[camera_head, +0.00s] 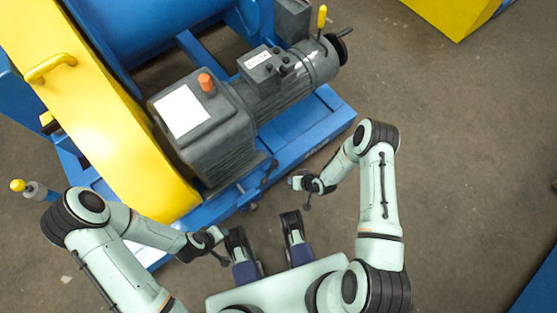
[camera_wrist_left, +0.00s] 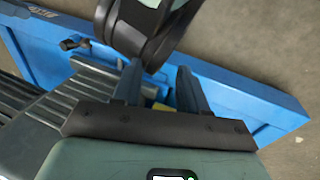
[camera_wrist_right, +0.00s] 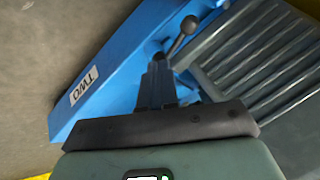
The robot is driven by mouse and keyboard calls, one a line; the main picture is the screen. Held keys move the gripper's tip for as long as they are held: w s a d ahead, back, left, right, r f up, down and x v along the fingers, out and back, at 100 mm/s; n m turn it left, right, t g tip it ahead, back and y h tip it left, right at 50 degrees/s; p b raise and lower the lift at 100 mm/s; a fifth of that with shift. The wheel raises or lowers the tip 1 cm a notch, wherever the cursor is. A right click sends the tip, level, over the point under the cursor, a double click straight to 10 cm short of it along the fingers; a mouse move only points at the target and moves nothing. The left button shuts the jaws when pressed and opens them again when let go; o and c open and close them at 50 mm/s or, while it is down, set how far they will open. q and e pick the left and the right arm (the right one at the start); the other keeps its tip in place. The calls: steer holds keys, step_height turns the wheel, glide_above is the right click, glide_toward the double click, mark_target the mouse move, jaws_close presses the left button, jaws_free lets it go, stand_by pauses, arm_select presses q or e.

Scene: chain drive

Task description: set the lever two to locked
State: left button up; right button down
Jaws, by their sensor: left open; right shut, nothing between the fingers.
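In the right wrist view, a lever (camera_wrist_right: 182,36) with a grey ball knob stands on a blue frame beside a ribbed grey housing. A white label reading TWO (camera_wrist_right: 84,86) is on that frame. A small dark lever, probably the same one, shows in the head view (camera_head: 268,172) at the frame's front. My right gripper (camera_wrist_right: 158,66) is shut and empty, its tips just below the lever's base in the picture; contact cannot be told. It also shows in the head view (camera_head: 298,182). My left gripper (camera_wrist_left: 158,80) is open and empty, above the blue frame.
The grey gearbox and motor (camera_head: 213,135) sit on the blue frame (camera_head: 310,130). A yellow guard (camera_head: 85,90) rises at left. A yellow-handled lever (camera_head: 322,16) is on the motor's far end; another yellow knob (camera_head: 17,185) is at left.

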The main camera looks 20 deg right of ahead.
mark_target(270, 173)
arm_select(q)
steer(key=w+a+f+t+y+b, duration=0.1)
steer(key=w+a+f+b, duration=0.1)
steer(key=w+f+b, duration=0.1)
steer(key=shift+a+f+b, duration=0.3)
steer(key=shift+a+f, duration=0.1)
steer(key=shift+f, duration=0.45)
arm_select(e)
steer(key=w+a+f, duration=0.4)
steer(key=a+f, duration=0.3)
steer(key=f, duration=0.1)
steer(key=shift+w+f, duration=0.25)
steer(key=shift+w, duration=0.15)
arm_select(q)
steer(key=shift+w, duration=0.15)
arm_select(e)
steer(key=shift+a, duration=0.1)
